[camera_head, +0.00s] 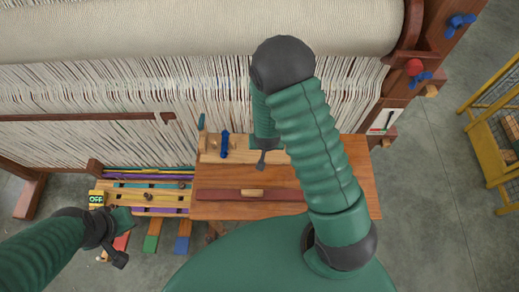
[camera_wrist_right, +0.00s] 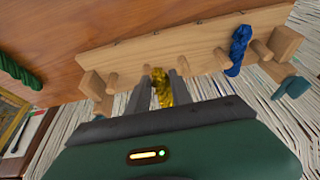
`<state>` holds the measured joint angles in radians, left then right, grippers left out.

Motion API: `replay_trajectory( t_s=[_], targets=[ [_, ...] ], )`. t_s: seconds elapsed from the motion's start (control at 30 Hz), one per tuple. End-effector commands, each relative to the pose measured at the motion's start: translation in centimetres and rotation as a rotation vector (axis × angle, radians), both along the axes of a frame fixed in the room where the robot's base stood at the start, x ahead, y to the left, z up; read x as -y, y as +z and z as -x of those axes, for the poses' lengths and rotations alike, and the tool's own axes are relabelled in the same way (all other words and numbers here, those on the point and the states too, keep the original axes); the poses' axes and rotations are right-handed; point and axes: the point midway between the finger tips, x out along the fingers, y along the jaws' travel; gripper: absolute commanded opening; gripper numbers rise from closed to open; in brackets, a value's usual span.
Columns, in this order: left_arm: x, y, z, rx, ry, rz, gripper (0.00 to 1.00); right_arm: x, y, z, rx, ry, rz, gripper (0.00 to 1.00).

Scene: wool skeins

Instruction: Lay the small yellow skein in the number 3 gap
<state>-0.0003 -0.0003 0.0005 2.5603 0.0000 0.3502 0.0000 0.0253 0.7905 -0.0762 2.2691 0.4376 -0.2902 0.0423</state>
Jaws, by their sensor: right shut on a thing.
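The small yellow skein (camera_wrist_right: 161,88) is upright between the two fingers of my right gripper (camera_wrist_right: 164,90), which is shut on it. The skein is at the edge of a pale wooden rack (camera_wrist_right: 200,37) with several round pegs, with a peg close on each side. I cannot tell whether it touches the rack. No gap numbers are readable. In the head view my right arm hides the skein and part of the rack (camera_head: 239,155); the right gripper (camera_head: 264,157) shows only in part. My left gripper (camera_head: 119,240) is at lower left, its opening unclear.
A blue skein (camera_wrist_right: 239,50) sits between pegs on the rack, also seen in the head view (camera_head: 225,144). A green bundle (camera_wrist_right: 20,72) lies on the wooden table (camera_head: 345,150). The loom's warp threads (camera_head: 100,95) hang behind. An OFF sign (camera_head: 96,198) is left.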

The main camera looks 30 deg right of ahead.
Motion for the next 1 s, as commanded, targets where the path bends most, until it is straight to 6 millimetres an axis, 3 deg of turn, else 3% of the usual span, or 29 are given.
replay_trajectory(
  t_s=[0.37,0.73,0.77,0.9,1.0],
  targets=[
    [0.0,1.1,0.0,0.0,0.001,0.0,0.36,-0.5,-6.4,0.2,-0.002,0.003,0.005,0.0],
    [0.0,0.7,0.0,0.0,0.001,0.0,0.36,-0.2,-7.5,0.0,0.002,0.003,0.003,0.0],
    [0.0,0.8,0.0,0.0,0.001,0.0,0.36,-0.2,-7.3,0.0,0.002,0.003,0.003,0.3],
    [0.0,0.9,0.0,0.0,0.0,0.0,0.36,-0.3,-7.2,0.0,0.001,0.003,0.004,0.48],
    [0.0,0.9,0.0,0.0,0.001,0.0,0.36,-0.2,-7.2,0.0,0.001,0.002,0.005,0.48]
  ],
)
